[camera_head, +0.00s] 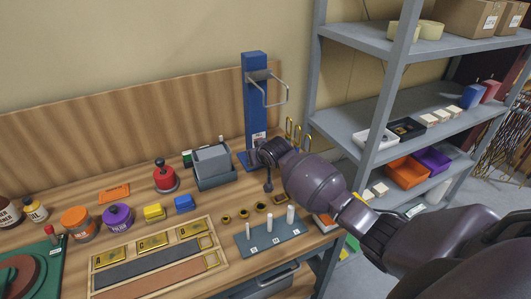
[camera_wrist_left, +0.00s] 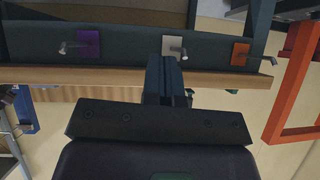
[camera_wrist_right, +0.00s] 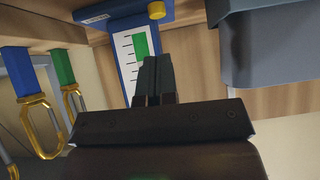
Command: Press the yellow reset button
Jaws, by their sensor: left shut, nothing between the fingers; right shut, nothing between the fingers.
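The yellow button (camera_wrist_right: 156,10) shows at the top of the right wrist view, on a blue base beside a white scale label (camera_wrist_right: 134,48) with a green bar. My right gripper (camera_wrist_right: 155,62) is shut and empty, its fingertips over the label's lower right part and below the button in the picture; I cannot tell the gap. In the head view my right arm reaches the blue press stand (camera_head: 256,95), and its wrist hides part of the base and the button. My left gripper (camera_wrist_left: 172,62) is shut and empty, facing a dark panel with hooks.
A grey bin (camera_wrist_right: 280,45) is close right of my right gripper. A grey shelf (camera_head: 430,130) stands at right. Colour-plated hooks (camera_wrist_left: 174,46) line the panel.

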